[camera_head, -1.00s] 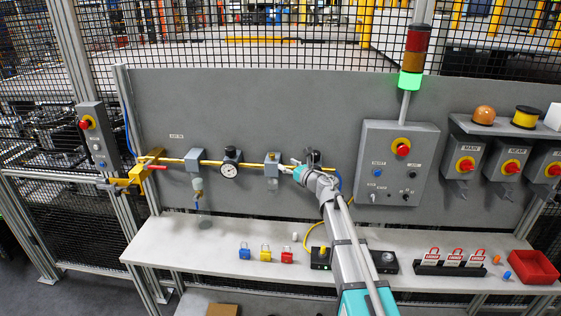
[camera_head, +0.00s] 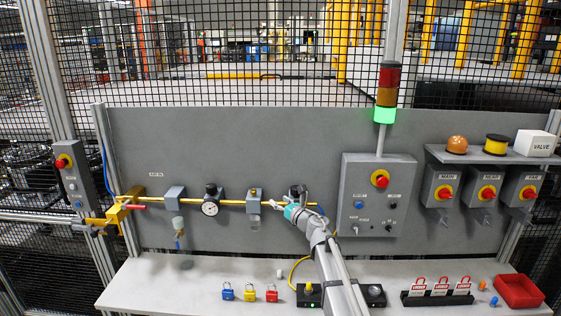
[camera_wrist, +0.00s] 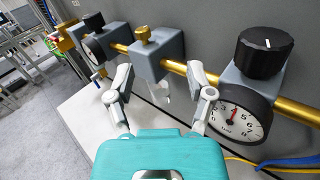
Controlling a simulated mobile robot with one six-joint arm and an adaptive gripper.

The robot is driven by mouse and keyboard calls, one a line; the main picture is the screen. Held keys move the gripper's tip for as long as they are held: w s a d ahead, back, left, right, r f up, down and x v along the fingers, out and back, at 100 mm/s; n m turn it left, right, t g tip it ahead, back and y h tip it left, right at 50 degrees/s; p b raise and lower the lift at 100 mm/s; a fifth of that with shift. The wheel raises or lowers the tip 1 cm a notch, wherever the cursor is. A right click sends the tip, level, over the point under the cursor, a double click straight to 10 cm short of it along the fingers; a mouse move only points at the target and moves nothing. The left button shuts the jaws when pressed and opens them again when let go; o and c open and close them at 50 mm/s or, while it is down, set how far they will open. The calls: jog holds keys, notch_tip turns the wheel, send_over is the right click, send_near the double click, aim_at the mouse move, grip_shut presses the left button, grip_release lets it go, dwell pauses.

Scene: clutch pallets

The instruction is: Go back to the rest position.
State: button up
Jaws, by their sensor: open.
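My gripper (camera_head: 293,208) is at the brass air pipe on the grey back panel, in front of the right-hand regulator in the head view. In the wrist view my gripper (camera_wrist: 160,88) has its two grey fingers spread wide, with nothing held between them. Between and beyond the fingers is a grey block with a brass knob (camera_wrist: 157,52) and a clear bowl below it. A round gauge (camera_wrist: 238,122) under a black knob (camera_wrist: 264,52) is close to the right finger. Whether that finger touches the gauge cannot be told.
The white shelf (camera_head: 200,290) carries blue, yellow and red padlocks (camera_head: 250,293), a tag rack (camera_head: 437,297) and a red bin (camera_head: 519,291). A control box (camera_head: 375,195) and switch boxes (camera_head: 440,190) stand out from the panel at right. A yellow valve (camera_head: 118,213) is at left.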

jog(key=d+m+t+h, duration=0.1)
jog(key=d+m+h, duration=0.1)
jog(key=m, duration=0.1)
jog(key=d+m+t+h, duration=0.1)
jog(key=d+m, duration=0.1)
jog(key=m, duration=0.1)
jog(key=d+m+t+h, duration=0.1)
jog(key=d+m+h, duration=0.1)
jog(key=d+m, duration=0.1)
jog(key=shift+r+m+h, duration=0.3)
jog(key=shift+r, duration=0.05)
jog(key=s+d+f+m+g+h, duration=0.3)
jog(key=s+d+f+m+h, duration=0.15)
jog(key=d+m, duration=0.4)
jog(key=s+d+f+m+g+h, duration=0.2)
jog(key=s+d+f+m+h, duration=0.3)
jog(key=m, duration=0.7)
jog(key=s+a+f+m+g+y, duration=0.1)
jog(key=s+f+m+g+y, duration=0.1)
jog(key=s+f+m+g, duration=0.65)
jog(key=s+a+f+m+g+y, duration=0.2)
jog(key=s+f+m+g, duration=0.15)
jog(key=s, duration=0.95)
notch_tip(320, 180, down, 6)
jog(key=s+b, duration=0.2)
jog(key=b, duration=0.5)
jog(key=shift+s, duration=0.4)
